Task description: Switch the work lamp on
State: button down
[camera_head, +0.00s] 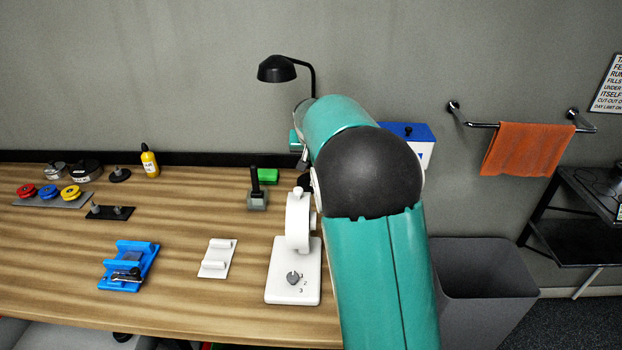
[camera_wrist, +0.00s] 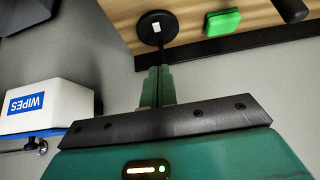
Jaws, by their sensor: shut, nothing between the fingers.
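The work lamp is black, with its dome shade (camera_head: 276,69) and curved neck showing above my arm in the head view, at the back of the bench. The shade shows no glow. In the wrist view its round black base (camera_wrist: 145,31) lies at the top, with a small white switch (camera_wrist: 156,27) on it. My gripper (camera_wrist: 158,70) is shut and empty, its green fingers pointing toward the base. The fingertips look close to the base's edge, short of the switch in the picture; the exact gap cannot be told. In the head view my arm hides most of the lamp's lower part.
A white stand (camera_head: 292,285) with a dial stands on the bench (camera_head: 180,285) by my arm. A green block (camera_head: 268,176) and a dark-handled tool (camera_head: 257,199) are left of the base. A wipes box (camera_wrist: 50,104) is on the wall. A grey bin (camera_head: 487,285) is right.

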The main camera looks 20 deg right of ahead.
jog(key=shift+w+d+f, duration=0.2)
jog(key=shift+w+f, duration=0.3)
jog(key=shift+w, duration=0.1)
jog(key=shift+w+d+f, duration=0.2)
jog(key=shift+w+f, duration=0.25)
jog(key=shift+w, duration=0.15)
jog(key=x, duration=1)
jog(key=shift+d+f, duration=0.1)
jog(key=shift+d, duration=0.05)
jog(key=f, duration=0.2)
jog(key=shift+s+f, duration=0.25)
jog(key=shift+s, duration=0.05)
jog(key=shift+f, duration=0.55)
jog(key=shift+s, duration=0.1)
